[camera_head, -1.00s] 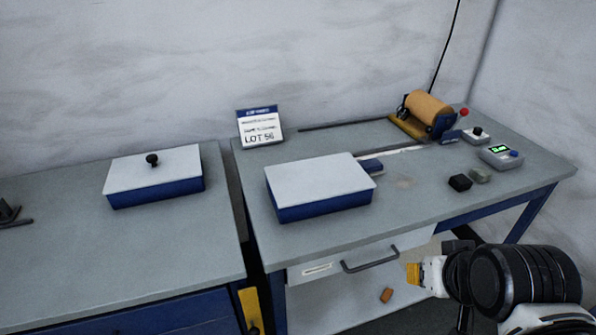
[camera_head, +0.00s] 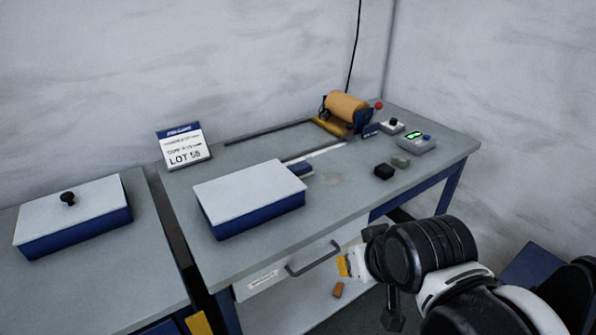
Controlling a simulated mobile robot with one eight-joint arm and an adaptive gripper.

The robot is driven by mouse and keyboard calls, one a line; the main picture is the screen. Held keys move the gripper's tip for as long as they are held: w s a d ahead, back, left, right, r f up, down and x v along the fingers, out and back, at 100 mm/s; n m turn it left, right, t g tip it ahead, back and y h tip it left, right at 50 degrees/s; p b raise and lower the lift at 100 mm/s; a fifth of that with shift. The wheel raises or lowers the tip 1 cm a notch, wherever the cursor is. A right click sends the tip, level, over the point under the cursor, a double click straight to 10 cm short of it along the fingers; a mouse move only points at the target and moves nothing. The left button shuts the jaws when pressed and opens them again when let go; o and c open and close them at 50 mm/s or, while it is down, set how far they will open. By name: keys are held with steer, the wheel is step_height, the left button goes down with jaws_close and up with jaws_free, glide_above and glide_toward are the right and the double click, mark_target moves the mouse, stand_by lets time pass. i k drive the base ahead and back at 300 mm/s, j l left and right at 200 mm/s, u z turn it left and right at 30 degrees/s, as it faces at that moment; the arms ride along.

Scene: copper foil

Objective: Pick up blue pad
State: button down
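A small blue block (camera_head: 300,169), which looks like the blue pad, lies on the right-hand table just behind the right end of a white-topped blue box (camera_head: 250,197). The box hides part of it. My gripper (camera_head: 352,263) is at the lower right, in front of the table and near the drawer handle, well apart from the blue block. A white part with a yellow-orange tip shows at its end. Its fingers are too small and dark to tell whether they are open or shut.
A black block (camera_head: 383,171) and a grey-green lump (camera_head: 401,161) lie to the right. An orange roll (camera_head: 346,106) on a stand is at the back. A LOT 56 sign (camera_head: 184,147) stands at the left. Another lidded box (camera_head: 74,214) is on the left table. The drawer handle (camera_head: 313,258) juts out.

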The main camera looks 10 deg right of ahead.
mark_target(303, 169)
steer(key=i+l, duration=0.1)
steer(key=i, duration=0.35)
steer(key=i+l+u, duration=0.1)
steer(key=i, duration=0.3)
